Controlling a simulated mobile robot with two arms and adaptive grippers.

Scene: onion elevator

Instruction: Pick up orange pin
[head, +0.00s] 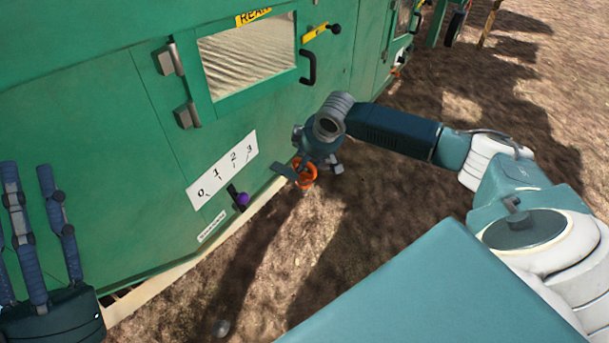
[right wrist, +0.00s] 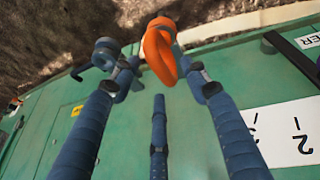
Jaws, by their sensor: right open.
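The orange pin (head: 304,173) shows in the head view as an orange ring low by the green machine's side, partly hidden by my right gripper. In the right wrist view the orange pin (right wrist: 160,50) is a bright loop at the top, between the fingertips. My right gripper (right wrist: 158,75) is open, its fingers spread to either side of the pin; I cannot tell whether any finger touches it. In the head view my right gripper (head: 312,165) is right at the pin. My left gripper (head: 42,225) is at the left edge, fingers pointing up, apart and empty.
The green machine wall (head: 120,130) fills the left, with a window (head: 247,58), a black handle (head: 308,68) and a numbered scale plate (head: 222,170). A purple-knobbed lever (head: 242,199) sticks out below the plate. Bare brown ground lies to the right.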

